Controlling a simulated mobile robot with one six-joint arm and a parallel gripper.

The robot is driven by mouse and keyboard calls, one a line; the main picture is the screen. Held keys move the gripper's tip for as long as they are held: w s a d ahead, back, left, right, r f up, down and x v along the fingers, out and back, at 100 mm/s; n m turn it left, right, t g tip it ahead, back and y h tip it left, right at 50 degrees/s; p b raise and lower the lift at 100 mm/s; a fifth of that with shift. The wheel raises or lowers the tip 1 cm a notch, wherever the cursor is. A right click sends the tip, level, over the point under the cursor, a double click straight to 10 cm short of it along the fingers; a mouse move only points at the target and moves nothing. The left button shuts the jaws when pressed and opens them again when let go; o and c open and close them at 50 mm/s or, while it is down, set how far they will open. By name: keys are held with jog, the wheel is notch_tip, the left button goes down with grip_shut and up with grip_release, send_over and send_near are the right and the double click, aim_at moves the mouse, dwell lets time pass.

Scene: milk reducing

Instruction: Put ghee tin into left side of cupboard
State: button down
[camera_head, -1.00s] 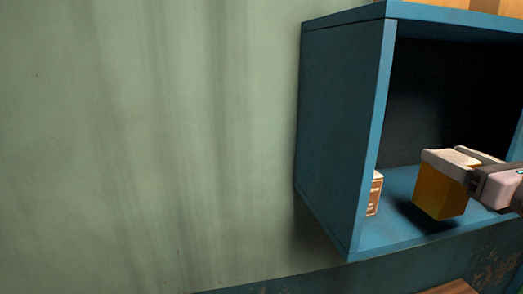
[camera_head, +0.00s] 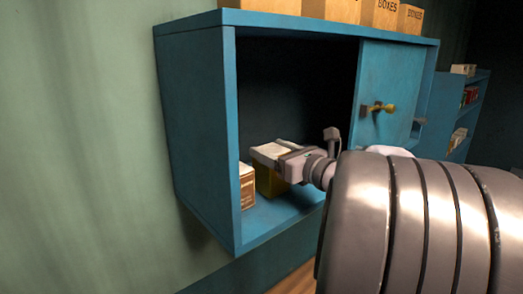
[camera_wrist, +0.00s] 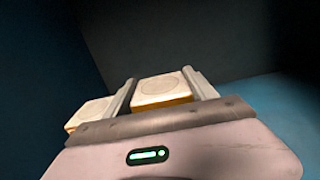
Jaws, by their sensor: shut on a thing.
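The yellow ghee tin (camera_head: 266,183) is inside the left, open part of the blue cupboard (camera_head: 190,130). My gripper (camera_head: 272,152) reaches in from the right and is shut on the tin near its top. In the wrist view, the tin's pale top (camera_wrist: 163,87) shows between the two fingers (camera_wrist: 160,80). The tin looks upright and low over the cupboard floor; I cannot tell if it touches it. A brown and white box (camera_head: 247,188) stands just left of it, and its top also shows in the wrist view (camera_wrist: 90,111). The tin's lower part is partly hidden.
The cupboard's left side wall is close beyond the brown box. A blue door panel with a brass knob (camera_head: 378,108) covers the cupboard's right part. Cardboard boxes (camera_head: 330,10) stand on top. Bare cupboard floor (camera_head: 285,210) shows in front of the tin.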

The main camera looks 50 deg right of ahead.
jog(key=shift+c, duration=1.4)
grip_release()
jog(key=shift+f, duration=0.1)
jog(key=shift+r, duration=0.2)
jog(key=s+a+b, duration=0.1)
jog(key=s+b, duration=0.1)
jog(key=s, duration=1)
jog(key=shift+a, duration=0.15)
jog(key=shift+w, duration=0.1)
